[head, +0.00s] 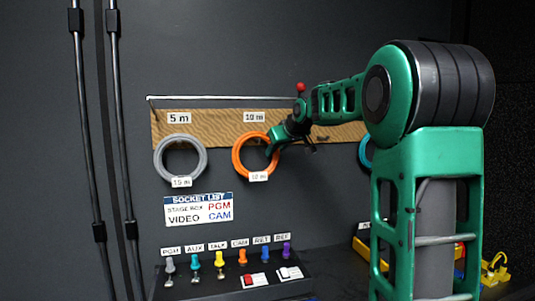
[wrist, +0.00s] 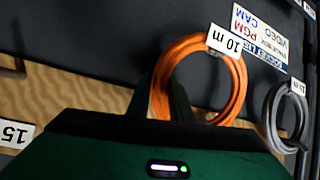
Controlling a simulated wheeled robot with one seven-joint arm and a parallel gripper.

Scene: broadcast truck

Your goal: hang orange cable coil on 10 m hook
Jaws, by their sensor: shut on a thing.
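The orange cable coil (head: 237,160) is a ring with a white 10 m tag at its bottom. It is upright in front of the wooden board, just below the 10 m label (head: 254,117). My gripper (head: 271,146) is shut on the coil's upper right side. In the wrist view, the coil (wrist: 240,85) appears inverted, its near side between the fingers (wrist: 167,95). The 10 m hook does not show clearly, so I cannot tell whether the coil touches it.
A grey coil (head: 157,158) hangs to the left under the 5 m label (head: 179,118). A blue coil (head: 365,153) is mostly hidden behind my arm. A rail (head: 215,98) runs along the board's top. Below are a socket list sign (head: 198,209) and a panel of coloured plugs (head: 219,260).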

